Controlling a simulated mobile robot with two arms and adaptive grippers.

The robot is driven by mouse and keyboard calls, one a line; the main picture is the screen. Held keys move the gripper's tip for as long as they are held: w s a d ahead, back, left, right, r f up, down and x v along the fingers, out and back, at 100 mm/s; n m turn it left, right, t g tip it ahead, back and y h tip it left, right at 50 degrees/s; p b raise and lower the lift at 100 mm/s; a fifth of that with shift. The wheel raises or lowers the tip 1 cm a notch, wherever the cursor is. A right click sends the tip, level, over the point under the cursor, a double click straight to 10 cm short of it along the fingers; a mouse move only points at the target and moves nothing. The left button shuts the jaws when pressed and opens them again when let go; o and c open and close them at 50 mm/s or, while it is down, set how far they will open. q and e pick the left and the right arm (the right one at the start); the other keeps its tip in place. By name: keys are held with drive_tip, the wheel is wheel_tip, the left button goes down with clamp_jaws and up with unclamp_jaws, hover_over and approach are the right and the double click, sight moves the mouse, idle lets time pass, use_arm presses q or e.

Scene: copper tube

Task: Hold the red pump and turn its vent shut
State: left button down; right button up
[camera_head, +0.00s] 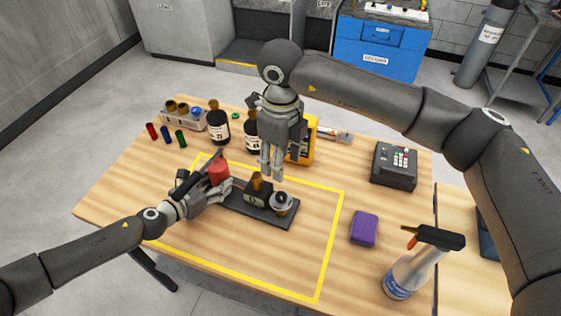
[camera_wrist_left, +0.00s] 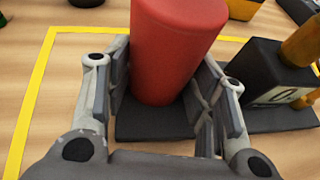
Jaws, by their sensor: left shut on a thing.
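The red pump (camera_head: 219,171) is a red cylinder standing on a dark base plate (camera_head: 235,207) inside the yellow-taped area. My left gripper (camera_head: 212,188) reaches it from the left and is shut on the red cylinder; the left wrist view shows the red body (camera_wrist_left: 172,45) between the fingers. On the same plate, a black block with a brown brass-like fitting (camera_head: 257,184) and a round silver-and-black part (camera_head: 282,203) sit to the right. I cannot make out which part is the vent. My right gripper (camera_head: 272,176) hangs above and behind the block, pointing down; its finger gap is unclear.
Behind stand dark bottles (camera_head: 218,126), a yellow device (camera_head: 303,142) and a tray of small parts (camera_head: 184,116). To the right are a black keypad box (camera_head: 394,165), a purple block (camera_head: 364,228) and a spray bottle (camera_head: 412,270). The front of the taped area is clear.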

sight(281, 195)
wheel_tip(281, 195, down, 12)
drive_tip(key=n, duration=0.8)
idle(0.6)
drive_tip(key=c, duration=1.1)
